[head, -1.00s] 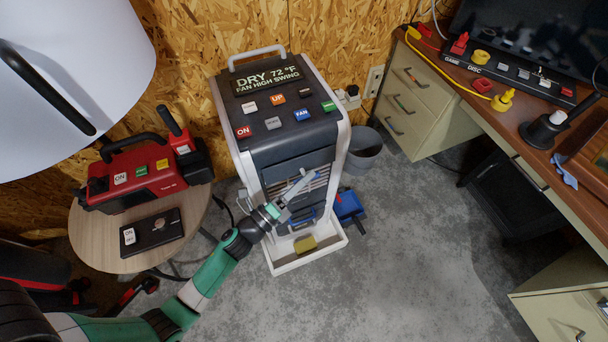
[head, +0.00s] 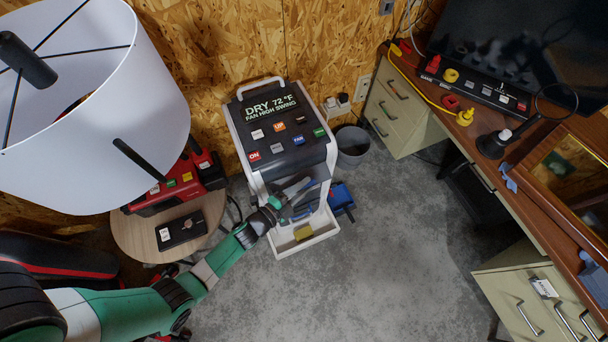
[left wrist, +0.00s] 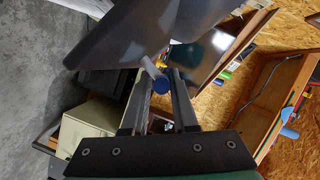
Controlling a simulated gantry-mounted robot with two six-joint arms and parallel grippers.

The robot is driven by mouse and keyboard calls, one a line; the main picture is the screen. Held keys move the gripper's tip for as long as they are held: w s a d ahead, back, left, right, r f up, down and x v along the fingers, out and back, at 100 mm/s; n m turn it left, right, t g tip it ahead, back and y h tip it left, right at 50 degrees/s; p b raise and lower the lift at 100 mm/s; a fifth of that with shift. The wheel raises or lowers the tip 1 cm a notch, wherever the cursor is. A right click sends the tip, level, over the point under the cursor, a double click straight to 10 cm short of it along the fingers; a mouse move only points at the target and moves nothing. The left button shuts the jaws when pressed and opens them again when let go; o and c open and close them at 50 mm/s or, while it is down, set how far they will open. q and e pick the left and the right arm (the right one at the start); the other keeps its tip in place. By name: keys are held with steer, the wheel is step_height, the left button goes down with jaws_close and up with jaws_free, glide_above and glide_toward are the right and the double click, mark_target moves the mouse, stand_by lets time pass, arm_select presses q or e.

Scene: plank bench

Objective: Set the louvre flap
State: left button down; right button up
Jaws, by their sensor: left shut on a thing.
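A white and dark upright air unit (head: 278,120) stands on the floor by the wall; its display reads "DRY 72 °F FAN HIGH SWING". Its louvre flap (head: 297,187) is on the front, below the button panel, partly hidden by my left gripper (head: 276,205). In the left wrist view the dark flap (left wrist: 115,38) lies across the fingertips. A small blue-ended knob (left wrist: 160,85) on a pale stem sits between the fingers of my left gripper (left wrist: 158,76), which is shut on it. The exact flap angle is hard to tell. My right gripper is out of view.
A white lampshade (head: 95,115) hangs at upper left, over a round table (head: 135,232) with a red toolbox (head: 180,185). A grey bin (head: 353,146) and a blue object (head: 341,197) stand right of the unit. The desk (head: 545,205) is at right; open floor lies between.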

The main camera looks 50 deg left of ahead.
arm_select(q)
steer(key=r+n+p, duration=0.1)
steer(key=p, duration=0.1)
steer(key=r+n+p, duration=0.1)
steer(key=p, duration=0.2)
steer(key=shift+w+a+r+g+h, duration=0.1)
steer(key=shift+w+a+g+h, duration=0.05)
steer(key=shift+a+g+h, duration=0.25)
steer(key=shift+n+p, duration=0.5)
steer(key=shift+p, duration=0.2)
steer(key=shift+a, duration=0.1)
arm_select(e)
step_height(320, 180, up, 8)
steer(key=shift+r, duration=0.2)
arm_select(q)
steer(key=c, duration=1.1)
jaws_free()
steer(key=o, duration=0.3)
steer(key=shift+a, duration=0.2)
steer(key=shift+h, duration=0.3)
steer(key=shift+d, duration=0.1)
